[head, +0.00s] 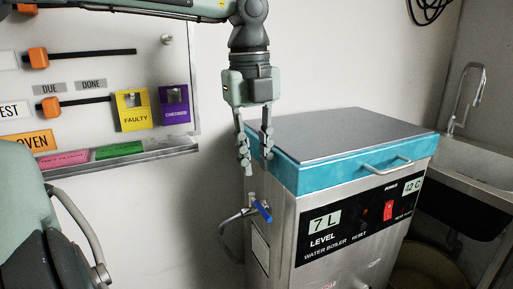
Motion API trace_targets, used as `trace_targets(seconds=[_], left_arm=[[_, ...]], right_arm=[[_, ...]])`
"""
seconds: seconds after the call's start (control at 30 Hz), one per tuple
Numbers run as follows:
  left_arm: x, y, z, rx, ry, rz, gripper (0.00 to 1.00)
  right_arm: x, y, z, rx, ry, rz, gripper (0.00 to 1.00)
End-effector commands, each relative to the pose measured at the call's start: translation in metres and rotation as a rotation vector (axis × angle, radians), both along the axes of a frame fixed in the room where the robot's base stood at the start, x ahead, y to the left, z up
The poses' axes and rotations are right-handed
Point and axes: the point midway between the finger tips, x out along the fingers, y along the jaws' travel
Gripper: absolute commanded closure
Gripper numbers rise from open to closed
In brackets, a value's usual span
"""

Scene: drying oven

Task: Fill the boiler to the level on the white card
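The water boiler (285,215) is a steel box with a grey lid (335,135) and a teal band under it. Its front display (325,221) reads 7 L above the word LEVEL. A tap with a blue lever (262,211) and a curved grey pipe (232,224) is on the boiler's left side. My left gripper (257,164) points down above the blue lever, beside the lid's left corner. Its fingers are apart with nothing between them, and it appears clear of the lever. My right gripper is out of view. I cannot make out a white card with a level.
A red power switch (388,211) and a 42 C display (411,187) are on the boiler's front. A sink (470,160) with a faucet (470,95) stands at the right. A wall board (95,75) with sliders and coloured tags is at the left.

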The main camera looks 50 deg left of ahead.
Motion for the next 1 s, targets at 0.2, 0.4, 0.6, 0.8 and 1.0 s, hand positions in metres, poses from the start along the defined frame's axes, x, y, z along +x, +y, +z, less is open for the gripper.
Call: trace_targets(seconds=[0.2, 0.4, 0.6, 0.8, 1.0], left_arm=[[-0.001, 0.0, -0.019, 0.003, 0.006, 0.0, 0.8], [0.001, -0.001, -0.051, 0.002, 0.007, 0.0, 0.8], [0.002, -0.001, -0.072, 0.004, 0.004, 0.001, 0.8], [0.003, -0.001, -0.078, 0.004, 0.002, 0.001, 0.8], [0.003, -0.001, -0.077, 0.004, 0.002, 0.001, 0.84]], right_arm=[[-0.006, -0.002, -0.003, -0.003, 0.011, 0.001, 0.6], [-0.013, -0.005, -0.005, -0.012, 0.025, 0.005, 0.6], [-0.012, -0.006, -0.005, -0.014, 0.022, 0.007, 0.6], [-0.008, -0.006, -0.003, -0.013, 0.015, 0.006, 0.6], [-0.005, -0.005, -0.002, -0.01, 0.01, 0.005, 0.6]])
